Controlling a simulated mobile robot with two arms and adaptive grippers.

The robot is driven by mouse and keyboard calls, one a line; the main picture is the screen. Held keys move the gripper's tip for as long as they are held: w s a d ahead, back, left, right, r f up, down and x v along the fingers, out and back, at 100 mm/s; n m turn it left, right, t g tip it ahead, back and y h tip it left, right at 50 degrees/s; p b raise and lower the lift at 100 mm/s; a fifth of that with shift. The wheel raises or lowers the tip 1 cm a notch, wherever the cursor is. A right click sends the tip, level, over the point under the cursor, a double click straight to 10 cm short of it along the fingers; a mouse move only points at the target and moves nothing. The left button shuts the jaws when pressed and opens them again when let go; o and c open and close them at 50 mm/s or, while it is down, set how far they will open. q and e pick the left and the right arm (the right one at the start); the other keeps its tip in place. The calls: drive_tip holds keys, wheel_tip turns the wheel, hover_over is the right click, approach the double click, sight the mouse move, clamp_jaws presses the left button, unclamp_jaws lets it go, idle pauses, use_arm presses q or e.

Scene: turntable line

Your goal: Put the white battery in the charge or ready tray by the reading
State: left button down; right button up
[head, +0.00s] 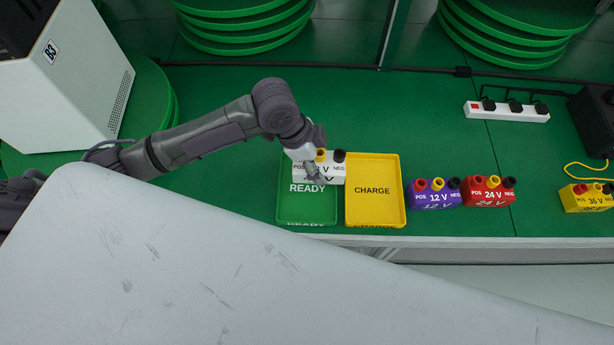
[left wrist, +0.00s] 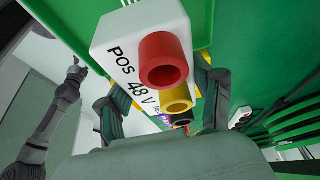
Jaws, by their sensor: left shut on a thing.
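The white battery (head: 300,170), marked 48 V with POS and NEG ends, is over the back part of the green READY tray (head: 290,214). Its yellow and black terminals show in the head view; its red terminal shows large in the left wrist view (left wrist: 120,40). My left gripper (head: 312,170) is shut on the battery, one finger on each side. Whether the battery touches the tray floor I cannot tell. The yellow CHARGE tray (head: 372,210) stands just right of the READY tray and is empty. A grey arm, likely my right, shows in the left wrist view; its gripper (left wrist: 75,68) is unclear.
Purple 12 V (head: 436,194), red 24 V (head: 489,192) and yellow 36 V (head: 588,198) batteries stand to the right. A white power strip (head: 507,111) lies behind them. A pale scuffed surface (head: 250,270) fills the foreground.

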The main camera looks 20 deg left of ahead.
sight(303, 167)
use_arm(q)
drive_tip(key=shift+s+a+f, duration=0.75)
drive_tip(key=shift+s+a, duration=0.2)
drive_tip(key=shift+s, duration=0.1)
wheel_tip(303, 167, down, 4)
drive_tip(key=shift+r+p, duration=0.15)
drive_tip(key=shift+p, duration=0.2)
drive_tip(key=shift+f, duration=0.2)
drive_tip(key=shift+f, duration=0.15)
drive_tip(key=shift+c, duration=0.9)
unclamp_jaws()
drive_tip(key=shift+s, duration=0.1)
drive_tip(key=v, duration=1.2)
